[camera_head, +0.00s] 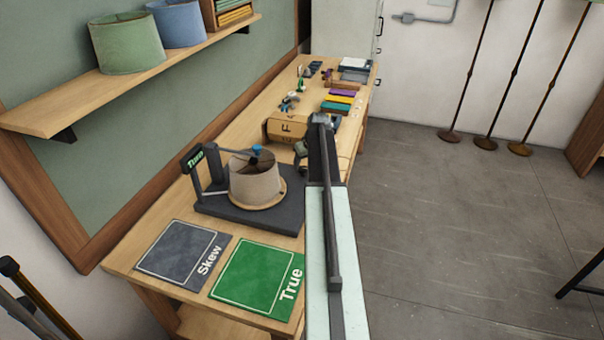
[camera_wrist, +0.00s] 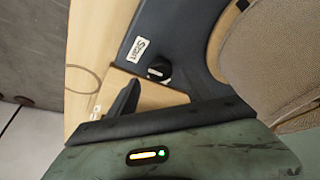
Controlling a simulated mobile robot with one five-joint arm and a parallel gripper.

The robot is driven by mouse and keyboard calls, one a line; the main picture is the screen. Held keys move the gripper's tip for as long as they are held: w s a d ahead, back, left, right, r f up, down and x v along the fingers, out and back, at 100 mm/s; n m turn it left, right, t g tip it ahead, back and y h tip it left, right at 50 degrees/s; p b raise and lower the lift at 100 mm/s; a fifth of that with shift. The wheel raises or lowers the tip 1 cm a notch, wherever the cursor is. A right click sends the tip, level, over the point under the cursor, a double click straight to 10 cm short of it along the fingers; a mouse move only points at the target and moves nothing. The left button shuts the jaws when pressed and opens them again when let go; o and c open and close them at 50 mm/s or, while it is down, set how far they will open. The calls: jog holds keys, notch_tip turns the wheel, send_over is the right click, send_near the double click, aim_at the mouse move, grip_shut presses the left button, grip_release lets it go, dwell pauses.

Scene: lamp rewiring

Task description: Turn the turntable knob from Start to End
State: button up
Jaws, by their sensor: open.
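The turntable (camera_head: 212,201) is a dark base on the bench with a beige lampshade (camera_head: 257,183) on it. In the wrist view the base (camera_wrist: 185,25) carries a small round black knob (camera_wrist: 159,68) with a white mark. A white label reading Start (camera_wrist: 139,48) sits beside the knob; no End label shows. My gripper (camera_wrist: 158,92) is open, with one dark finger clear at the lower left of the knob. The other finger is hard to tell from the dark base. In the head view my arm mostly hides the gripper.
A grey Skew mat (camera_head: 180,252) and a green True mat (camera_head: 255,277) lie at the bench's near end. A cardboard box (camera_head: 286,128) stands behind the turntable. Tools and coloured strips lie farther back. Open floor (camera_head: 450,220) is to the right.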

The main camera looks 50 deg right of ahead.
aim_at(303, 168)
jog(key=b+x, duration=0.1)
jog(key=x, duration=0.2)
jog(key=shift+f+b, duration=0.15)
jog(key=shift+b, duration=0.2)
grip_shut()
jog(key=shift+a, duration=0.1)
